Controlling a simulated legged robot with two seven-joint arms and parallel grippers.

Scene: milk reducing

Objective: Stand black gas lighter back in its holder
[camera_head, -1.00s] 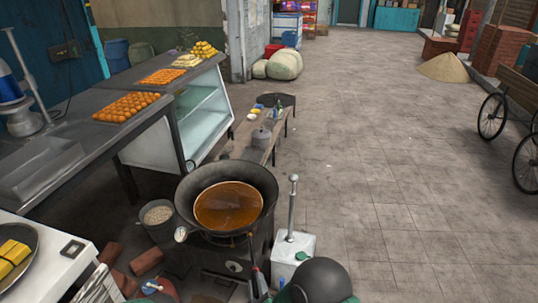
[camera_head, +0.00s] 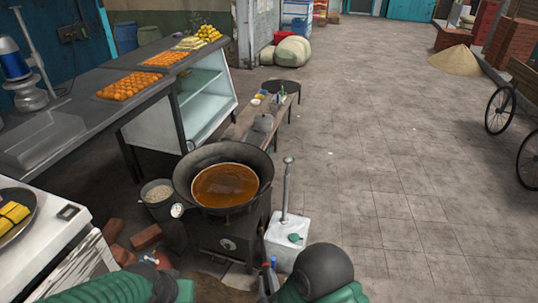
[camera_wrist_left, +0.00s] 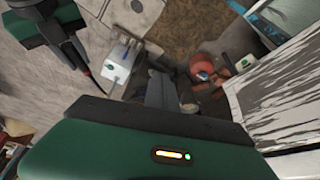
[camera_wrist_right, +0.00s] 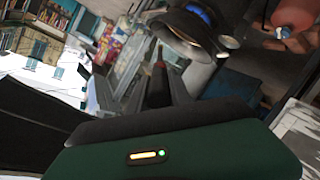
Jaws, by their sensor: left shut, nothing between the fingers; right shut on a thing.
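My right gripper (camera_head: 268,280) is low in the head view, in front of the stove and just left of the white tank. In the right wrist view its fingers (camera_wrist_right: 160,88) are shut on a slim dark thing with a reddish part, which looks like the black gas lighter (camera_wrist_right: 158,72). Much of the lighter is hidden by the fingers. My left gripper (camera_wrist_left: 172,92) is shut and empty, pointing down at the floor in the left wrist view. Its green arm enters the head view at the bottom left. I cannot make out the lighter's holder.
A wok (camera_head: 190,160) of brown liquid sits on the dark stove (camera_head: 228,240). The white tank (camera_head: 288,238) with a tall pump rod stands to its right. A grey bucket (camera_head: 158,205) and bricks (camera_head: 146,237) lie left.

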